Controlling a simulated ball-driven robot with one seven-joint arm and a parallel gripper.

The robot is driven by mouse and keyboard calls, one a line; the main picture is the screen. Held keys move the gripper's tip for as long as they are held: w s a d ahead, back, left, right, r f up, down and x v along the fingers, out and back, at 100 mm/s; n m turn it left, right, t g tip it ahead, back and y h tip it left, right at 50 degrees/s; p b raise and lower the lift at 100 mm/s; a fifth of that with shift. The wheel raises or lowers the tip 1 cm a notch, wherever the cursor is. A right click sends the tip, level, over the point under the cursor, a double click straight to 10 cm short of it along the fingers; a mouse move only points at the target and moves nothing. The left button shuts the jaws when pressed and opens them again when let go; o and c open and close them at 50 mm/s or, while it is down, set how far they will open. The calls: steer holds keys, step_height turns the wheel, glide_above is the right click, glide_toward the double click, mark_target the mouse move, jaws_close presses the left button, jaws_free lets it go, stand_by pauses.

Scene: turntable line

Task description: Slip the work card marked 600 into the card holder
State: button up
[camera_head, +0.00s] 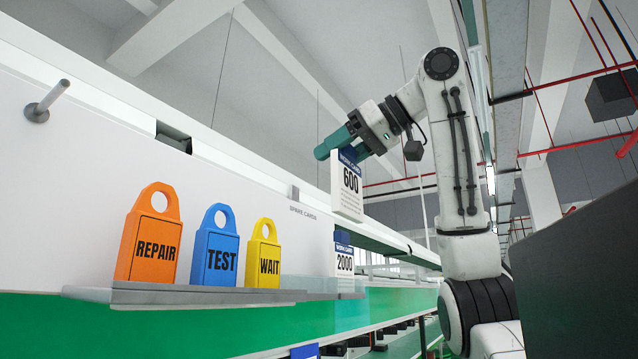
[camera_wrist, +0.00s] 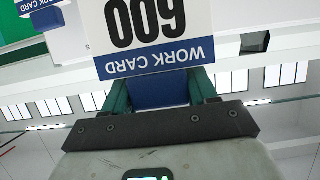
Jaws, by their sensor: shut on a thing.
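The work card marked 600 (camera_head: 347,187) is white with a blue "WORK CARD" band along its top. My gripper (camera_head: 340,146) is shut on that blue top end and holds the card hanging upright in the air, in front of the white panel. In the wrist view the card (camera_wrist: 150,22) appears upside down, its blue end between the two green fingers (camera_wrist: 160,92). Below it in the head view a card marked 2000 (camera_head: 344,263) stands at the right end of the shelf, under a "SPARE CARDS" label. I cannot make out an empty card holder for certain.
Orange REPAIR (camera_head: 152,248), blue TEST (camera_head: 214,262) and yellow WAIT (camera_head: 263,266) tags stand on the grey shelf (camera_head: 190,296). A peg (camera_head: 45,103) sticks out of the panel at upper left. A dark block (camera_head: 580,270) fills the lower right. Air around the held card looks clear.

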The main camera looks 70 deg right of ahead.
steer(key=shift+s+a+r+b, duration=0.2)
steer(key=shift+s+a, duration=0.3)
steer(key=shift+s, duration=0.65)
steer(key=shift+s+a+r+b, duration=0.1)
steer(key=shift+s+a+r, duration=0.25)
steer(key=shift+s, duration=0.75)
steer(key=shift+s+a+r+b, duration=0.15)
steer(key=shift+s+a, duration=0.45)
steer(key=shift+s, duration=0.55)
